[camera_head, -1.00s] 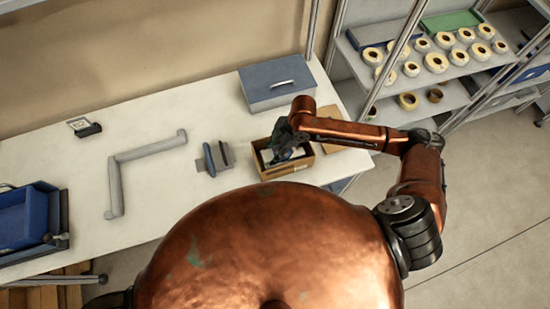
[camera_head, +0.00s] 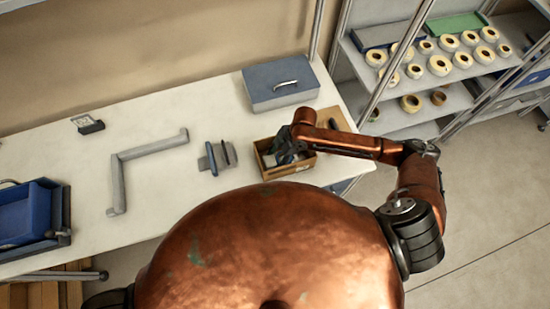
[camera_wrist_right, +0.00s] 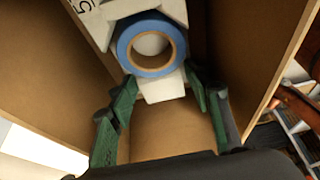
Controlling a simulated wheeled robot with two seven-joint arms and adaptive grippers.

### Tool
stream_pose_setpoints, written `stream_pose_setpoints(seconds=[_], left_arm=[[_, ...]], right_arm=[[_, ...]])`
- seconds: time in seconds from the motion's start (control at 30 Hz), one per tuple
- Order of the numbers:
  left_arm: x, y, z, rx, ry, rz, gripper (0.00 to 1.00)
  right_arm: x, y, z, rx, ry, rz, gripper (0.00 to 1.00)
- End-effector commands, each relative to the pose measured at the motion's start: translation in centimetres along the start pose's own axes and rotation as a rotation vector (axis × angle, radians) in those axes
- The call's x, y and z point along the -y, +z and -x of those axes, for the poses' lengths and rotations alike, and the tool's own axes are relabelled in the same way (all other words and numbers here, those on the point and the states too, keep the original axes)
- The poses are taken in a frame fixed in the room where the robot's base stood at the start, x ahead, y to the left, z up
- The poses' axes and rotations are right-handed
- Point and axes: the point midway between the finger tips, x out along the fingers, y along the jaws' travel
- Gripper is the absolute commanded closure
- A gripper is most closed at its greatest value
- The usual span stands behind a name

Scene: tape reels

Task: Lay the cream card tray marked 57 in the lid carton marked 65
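The brown open carton (camera_head: 287,177) stands near the right end of the table; it carries a small white label on its front, too small to read. In the right wrist view the cream tray (camera_wrist_right: 160,90) is inside the carton, with a blue-rimmed tape reel (camera_wrist_right: 151,44) on it and a "5" at its upper left; the rest of the marking is cut off. My right gripper (camera_head: 284,143) reaches down into the carton. Its green fingers (camera_wrist_right: 160,76) stand apart on either side of the tray's near tab, apparently not clamping it. My left gripper is out of view.
A blue box with a handle (camera_head: 278,86) stands behind the carton, and a brown flat piece (camera_head: 335,118) lies at its right. A grey stand (camera_head: 219,157) and a grey angled bar (camera_head: 118,180) lie left. A blue bin (camera_head: 28,218) is far left. Shelves hold several reels.

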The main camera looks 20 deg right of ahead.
Motion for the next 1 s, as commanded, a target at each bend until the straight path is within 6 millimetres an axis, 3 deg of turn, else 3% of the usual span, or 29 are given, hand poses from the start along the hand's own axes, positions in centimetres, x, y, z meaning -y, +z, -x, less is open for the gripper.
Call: stream_pose_setpoints(seconds=[0.47, 1.0], left_arm=[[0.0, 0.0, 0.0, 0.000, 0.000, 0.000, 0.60], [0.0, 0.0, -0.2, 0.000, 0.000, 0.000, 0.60]], right_arm=[[-0.1, -0.1, 0.7, 0.000, 0.002, 0.000, 0.46], [-0.1, -0.1, 10.6, 0.000, 0.002, 0.000, 0.46]])
